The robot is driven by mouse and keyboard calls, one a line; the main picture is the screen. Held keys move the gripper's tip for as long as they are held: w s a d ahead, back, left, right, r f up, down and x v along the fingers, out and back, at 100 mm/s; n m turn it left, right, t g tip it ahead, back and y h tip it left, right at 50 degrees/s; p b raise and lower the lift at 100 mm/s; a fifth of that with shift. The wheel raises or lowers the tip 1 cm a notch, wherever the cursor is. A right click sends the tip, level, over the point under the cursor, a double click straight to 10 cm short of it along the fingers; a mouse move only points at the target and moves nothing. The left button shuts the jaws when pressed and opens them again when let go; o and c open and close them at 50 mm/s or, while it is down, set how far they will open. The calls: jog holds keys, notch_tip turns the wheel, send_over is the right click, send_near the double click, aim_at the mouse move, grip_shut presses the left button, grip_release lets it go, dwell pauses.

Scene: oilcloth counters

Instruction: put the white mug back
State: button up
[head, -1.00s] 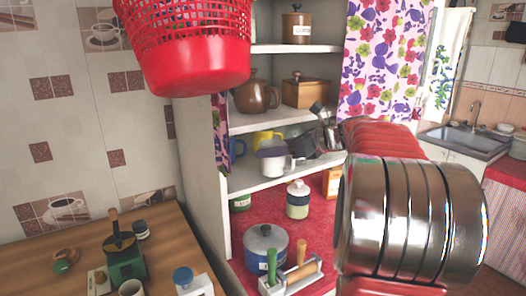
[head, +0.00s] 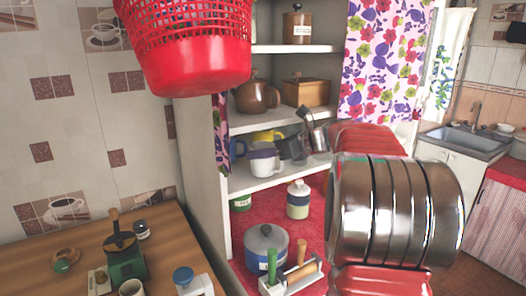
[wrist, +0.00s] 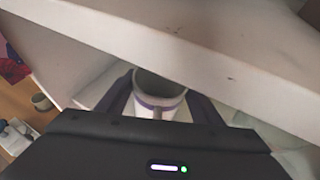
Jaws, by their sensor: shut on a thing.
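The white mug (head: 263,165) with a purple band is upright at the shelf with the coloured mugs, near its front edge. In the wrist view the mug (wrist: 158,103) sits between the two dark fingers, handle toward my camera. My gripper (wrist: 160,100) is shut on it. In the head view my gripper (head: 277,154) reaches in from the right, its fingers too small to make out. Whether the mug's base touches the shelf cannot be told.
A yellow mug (head: 267,136) and a blue mug (head: 237,148) stand close behind and left. The upper shelf board (wrist: 190,45) passes close above in the wrist view. A brown teapot (head: 256,97) stands above; a canister (head: 298,199) and a pot (head: 266,246) stand below.

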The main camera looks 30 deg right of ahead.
jog(key=o, duration=1.3)
jog(key=shift+s+d+r, duration=0.15)
jog(key=shift+s+r, duration=0.05)
jog(key=shift+s, duration=0.2)
jog(key=v, duration=1.1)
jog(key=shift+s, duration=0.15)
